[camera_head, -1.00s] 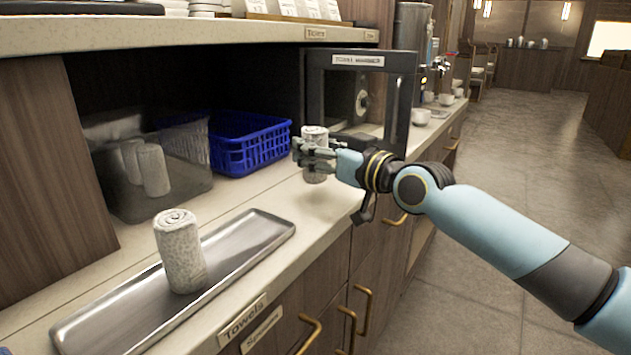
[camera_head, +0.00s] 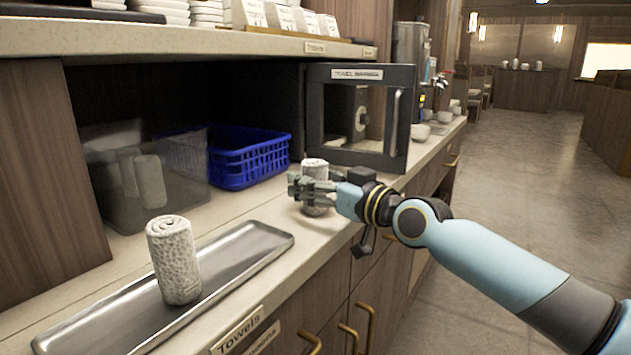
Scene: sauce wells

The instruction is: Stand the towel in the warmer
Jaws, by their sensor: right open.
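A white rolled towel (camera_head: 314,169) stands upright at the counter in front of the towel warmer. My right gripper (camera_head: 308,190) is open, its fingers around the towel's middle and hiding part of it. The towel's foot looks to be at the counter top. The warmer (camera_head: 315,122) is a dark box with a glass front, a label on top and a pale vertical handle at right. I cannot tell whether its door is shut. A second rolled towel (camera_head: 174,260) stands upright on a long metal tray (camera_head: 258,240) at the front left. My left gripper is out of view.
A blue basket (camera_head: 250,162) sits under the shelf (camera_head: 180,40), left of the warmer. A see-through bin (camera_head: 110,195) holds more rolled towels at the left. Cups and a dispenser stand beyond the warmer. Bare counter lies between the tray and my right gripper.

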